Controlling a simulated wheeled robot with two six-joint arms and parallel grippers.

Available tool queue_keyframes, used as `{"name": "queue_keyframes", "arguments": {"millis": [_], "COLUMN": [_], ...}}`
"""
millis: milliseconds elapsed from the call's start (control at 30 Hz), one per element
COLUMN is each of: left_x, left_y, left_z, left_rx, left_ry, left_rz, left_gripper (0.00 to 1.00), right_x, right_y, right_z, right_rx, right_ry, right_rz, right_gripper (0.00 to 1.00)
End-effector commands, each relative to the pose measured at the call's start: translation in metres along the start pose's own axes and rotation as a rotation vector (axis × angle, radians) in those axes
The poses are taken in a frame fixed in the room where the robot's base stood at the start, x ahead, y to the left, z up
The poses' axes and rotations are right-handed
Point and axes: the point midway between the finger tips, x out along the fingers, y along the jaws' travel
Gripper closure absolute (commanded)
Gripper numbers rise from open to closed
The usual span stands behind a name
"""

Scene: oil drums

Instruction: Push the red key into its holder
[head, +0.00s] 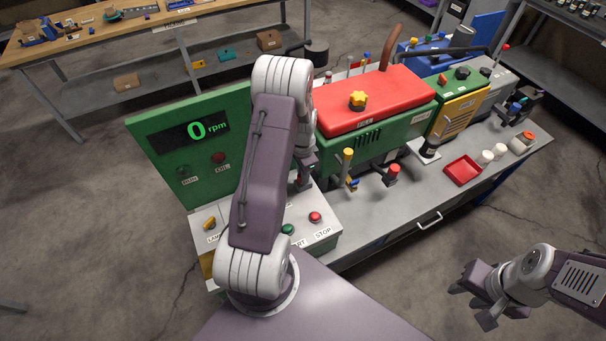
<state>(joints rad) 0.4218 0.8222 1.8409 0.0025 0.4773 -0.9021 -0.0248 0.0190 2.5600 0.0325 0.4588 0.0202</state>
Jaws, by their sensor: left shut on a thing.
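My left arm stands in front of the green machine and bends down over its front left part. My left gripper (304,181) is just above the control panel, largely hidden behind my own arm. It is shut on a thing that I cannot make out. No red key can be told for sure. A small dark fitting with a red top (393,172) stands on the bench, right of the gripper and apart from it. I cannot tell whether it is the key or its holder. My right gripper (470,301) is open and empty at the lower right, away from the bench.
A control panel (325,229) with a red STOP button (315,217) lies below the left gripper. A yellow-topped lever (348,165) stands close to its right. The green board (165,165) reads 0 rpm. A red tray (462,170) and white cups are further right.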

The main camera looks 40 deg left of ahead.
Motion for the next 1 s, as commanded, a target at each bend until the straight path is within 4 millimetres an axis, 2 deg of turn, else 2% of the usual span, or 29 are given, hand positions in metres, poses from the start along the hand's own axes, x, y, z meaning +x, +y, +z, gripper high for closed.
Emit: {"name": "queue_keyframes", "arguments": {"millis": [700,733,800,833,1000], "left_x": [0.0076,0.0075,0.007,0.007,0.007], "left_y": [0.0001,0.0,0.0001,0.0001,0.0001], "left_z": [0.0001,0.0001,0.0001,0.0001,0.0001], "left_rx": [0.0,0.0,0.0,0.0,0.0], "left_ry": [0.0,0.0,0.0,0.0,0.0], "left_rz": [0.0,0.0,0.0,0.0,0.0], "left_gripper": [1.0,0.81,0.62,0.59,0.59], "right_x": [0.0044,0.0043,0.0038,0.0038,0.0038], "right_y": [0.0001,0.0001,0.0001,0.0001,0.0001], "right_z": [0.0005,0.0004,0.0004,0.0004,0.0004], "right_rx": [0.0,0.0,0.0,0.0,0.0], "right_ry": [0.0,0.0,0.0,0.0,0.0], "right_rz": [0.0,0.0,0.0,0.0,0.0], "right_gripper": [0.64,0.64,0.64,0.64,0.64]}}
